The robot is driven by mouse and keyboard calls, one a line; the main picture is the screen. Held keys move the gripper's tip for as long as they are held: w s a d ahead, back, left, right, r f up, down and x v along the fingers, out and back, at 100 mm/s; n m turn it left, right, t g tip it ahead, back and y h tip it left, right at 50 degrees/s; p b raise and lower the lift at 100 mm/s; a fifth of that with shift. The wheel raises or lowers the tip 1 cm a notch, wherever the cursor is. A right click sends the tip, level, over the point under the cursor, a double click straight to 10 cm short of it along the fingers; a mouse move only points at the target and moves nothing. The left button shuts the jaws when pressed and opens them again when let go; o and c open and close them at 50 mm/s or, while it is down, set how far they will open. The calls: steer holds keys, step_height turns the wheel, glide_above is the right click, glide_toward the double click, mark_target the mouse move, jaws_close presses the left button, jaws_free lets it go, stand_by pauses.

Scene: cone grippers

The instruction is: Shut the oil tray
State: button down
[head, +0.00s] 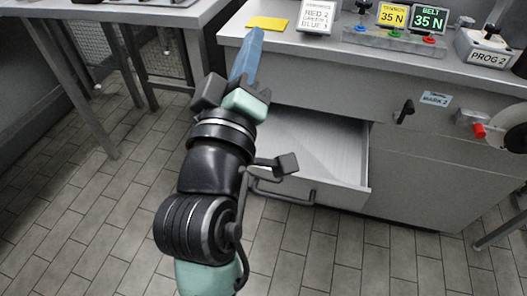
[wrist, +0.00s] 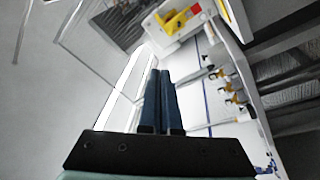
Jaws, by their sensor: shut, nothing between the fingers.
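A pale grey metal drawer, taken to be the oil tray (head: 345,152), stands pulled out of the grey cabinet in the head view. Its inside looks empty where it shows. A bar handle (head: 285,197) runs along its front face. My arm hides its left part. My gripper (head: 254,36) has blue fingers, closed together and empty, pointing up at the counter's left front area. In the picture it lies above and left of the drawer, apart from the handle. The closed fingers also show in the wrist view (wrist: 162,74); I cannot make out the drawer there.
The counter (head: 300,58) above holds a yellow card (head: 267,23), signs, a button panel (head: 394,40) and a PROG 2 box (head: 487,48). A dark lever (head: 405,111) and a wheel with a red knob (head: 479,131) are at right. A table (head: 120,10) stands left. Tiled floor (head: 90,215) is clear.

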mark_target(273, 184)
step_height(273, 184, down, 14)
steer(key=a+n+g+h, duration=0.1)
steer(key=n+g, duration=0.2)
steer(key=n, duration=0.4)
steer(key=s+f+n+p, duration=0.1)
steer(key=s+f+n, duration=0.5)
steer(key=f+n, duration=0.35)
steer(key=s+f+n, duration=0.6)
steer(key=f+n, duration=0.3)
steer(key=f, duration=0.1)
steer(key=b+x, duration=0.3)
steer(key=x, duration=1.1)
steer(key=shift+d+f, duration=0.1)
steer(key=shift+d, duration=0.1)
steer(key=shift+w, duration=0.1)
